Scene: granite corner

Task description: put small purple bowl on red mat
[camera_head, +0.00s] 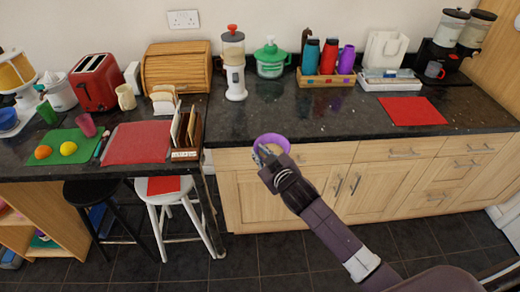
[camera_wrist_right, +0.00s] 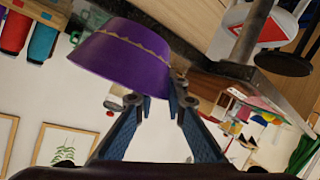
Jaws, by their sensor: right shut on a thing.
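The small purple bowl (camera_head: 283,139) is held in my right gripper (camera_head: 267,155), in front of the counter edge near the middle of the head view. In the right wrist view the purple bowl (camera_wrist_right: 120,62) fills the upper left, and my right gripper (camera_wrist_right: 160,100) is shut on its edge. The red mat (camera_head: 411,111) lies flat and empty on the dark counter at the right, well away from the bowl. My left gripper is not in view.
A bottle tray (camera_head: 327,79), a white appliance tray (camera_head: 388,82) and a coffee machine (camera_head: 440,58) stand behind the red mat. A red board (camera_head: 137,143) lies on the left counter, with stools below.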

